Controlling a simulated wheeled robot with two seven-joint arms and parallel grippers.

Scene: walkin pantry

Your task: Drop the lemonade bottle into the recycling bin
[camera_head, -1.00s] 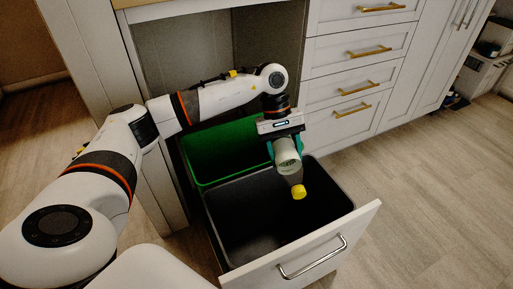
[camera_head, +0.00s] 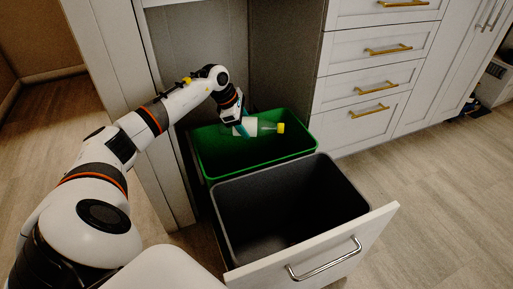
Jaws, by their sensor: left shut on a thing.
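The lemonade bottle (camera_head: 263,127) is clear with a pale label and a yellow cap. It lies roughly sideways, cap to the right, over the green bin (camera_head: 209,165) at the back of the pulled-out drawer. My left gripper (camera_head: 241,126) is shut on the bottle near its label end. The gripper hides the bottle's left end. I cannot tell how far the bottle is above the bin's rim. A dark grey bin (camera_head: 345,178) stands in front of the green one and looks empty. My right gripper is not in view.
The drawer front (camera_head: 335,262) with its metal handle (camera_head: 325,259) sticks out over the wood floor. White cabinets with brass handles (camera_head: 388,50) stand to the right. A cabinet side panel (camera_head: 165,180) stands close left of the bins.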

